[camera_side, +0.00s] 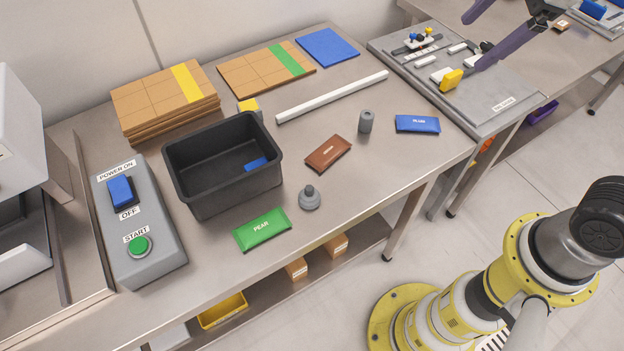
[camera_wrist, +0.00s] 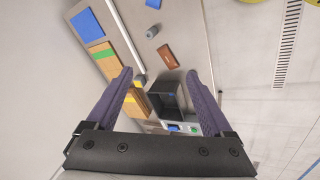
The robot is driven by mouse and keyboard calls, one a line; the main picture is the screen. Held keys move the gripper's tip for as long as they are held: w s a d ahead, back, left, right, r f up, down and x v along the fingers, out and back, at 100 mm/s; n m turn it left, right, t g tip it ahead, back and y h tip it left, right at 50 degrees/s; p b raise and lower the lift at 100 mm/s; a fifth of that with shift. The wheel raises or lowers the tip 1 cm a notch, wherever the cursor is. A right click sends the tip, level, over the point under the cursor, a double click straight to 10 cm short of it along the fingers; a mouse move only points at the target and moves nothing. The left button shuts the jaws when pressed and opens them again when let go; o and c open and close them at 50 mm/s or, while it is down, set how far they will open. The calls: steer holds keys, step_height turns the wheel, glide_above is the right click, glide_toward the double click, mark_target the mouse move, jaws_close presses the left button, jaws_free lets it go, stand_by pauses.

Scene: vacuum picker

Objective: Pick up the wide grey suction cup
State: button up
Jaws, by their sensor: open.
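The wide grey suction cup (camera_side: 309,199) stands on the steel table in the side view, with a flared base and a narrower top. It lies right of the black bin and just above the green PEAR packet. I cannot make it out in the wrist view, where my right-hand finger may cover it. My gripper (camera_side: 475,42) has purple fingers and hangs at the upper right of the side view, far from the cup. In the wrist view its fingers (camera_wrist: 158,76) are wide apart with nothing held between them.
A slim grey cylinder (camera_side: 366,121) stands near a brown packet (camera_side: 328,154) and a blue packet (camera_side: 417,124). The black bin (camera_side: 222,196) holds a blue item. A green PEAR packet (camera_side: 262,230), white bar (camera_side: 332,97) and control box (camera_side: 140,240) lie around.

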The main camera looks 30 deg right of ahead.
steer(key=w+a+f+n+g, duration=0.1)
steer(key=w+a+f+n, duration=0.1)
steer(key=w+a+n, duration=0.3)
steer(key=n+g, duration=0.4)
steer(key=n, duration=0.2)
glide_above(309, 188)
step_height(309, 188, down, 16)
steer(key=f, duration=0.1)
steer(key=shift+h, duration=0.4)
steer(key=f, duration=0.7)
steer(key=shift+w+f, duration=0.2)
steer(key=shift+w, duration=0.05)
steer(key=f, duration=0.4)
steer(key=shift+s, duration=0.3)
steer(key=shift+f, duration=0.65)
steer(key=shift+c, duration=0.3)
